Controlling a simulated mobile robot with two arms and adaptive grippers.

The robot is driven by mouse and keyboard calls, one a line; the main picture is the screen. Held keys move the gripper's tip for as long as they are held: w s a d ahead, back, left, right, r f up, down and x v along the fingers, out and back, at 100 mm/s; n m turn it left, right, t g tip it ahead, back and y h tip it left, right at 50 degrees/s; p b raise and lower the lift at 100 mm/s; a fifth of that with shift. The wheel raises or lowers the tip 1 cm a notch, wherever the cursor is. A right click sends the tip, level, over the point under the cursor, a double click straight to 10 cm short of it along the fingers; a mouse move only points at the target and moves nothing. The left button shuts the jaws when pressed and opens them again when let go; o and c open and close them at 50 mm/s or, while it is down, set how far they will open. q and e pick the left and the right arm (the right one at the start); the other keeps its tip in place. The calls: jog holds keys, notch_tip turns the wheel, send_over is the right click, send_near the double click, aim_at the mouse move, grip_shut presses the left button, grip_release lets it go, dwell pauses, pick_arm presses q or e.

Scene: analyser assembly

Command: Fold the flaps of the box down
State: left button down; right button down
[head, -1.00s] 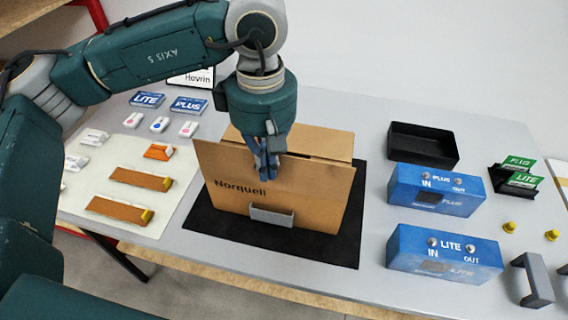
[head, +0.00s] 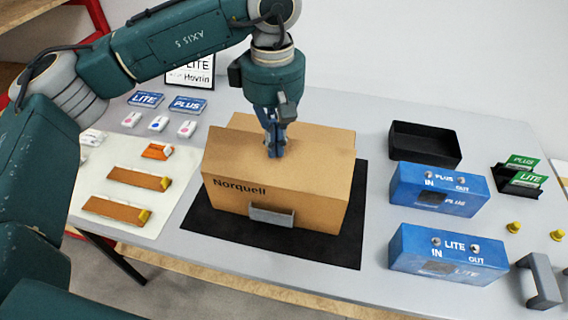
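The brown cardboard box (head: 235,197), marked "Norquell", stands on a black mat (head: 340,246) in the middle of the table. Its near flap (head: 315,165) lies folded back over the top, nearly flat. Another flap (head: 250,121) shows behind it at the far side, and its exact angle is hard to tell. My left gripper (head: 274,154) points down with its fingers together, empty, its tips at or just above the near flap. I cannot tell whether they touch it. My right gripper is out of view.
Blue PLUS (head: 407,184) and LITE (head: 404,247) units and an empty black tray (head: 455,139) stand right of the box. A pale mat (head: 108,225) with brown strips and small parts lies left. A small sign (head: 177,77) stands behind.

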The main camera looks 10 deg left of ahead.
pick_arm(q)
jog(key=shift+w+f+b, duration=0.6)
jog(key=shift+w+f, duration=0.5)
jog(key=shift+w+f+b, duration=0.4)
jog(key=shift+f+b, duration=0.15)
jog(key=shift+f, duration=0.3)
jog(key=shift+w+d, duration=0.1)
jog(key=shift+w, duration=0.05)
jog(key=shift+f, duration=0.35)
jog(key=shift+r+p, duration=2.1)
jog(key=shift+r, duration=1.7)
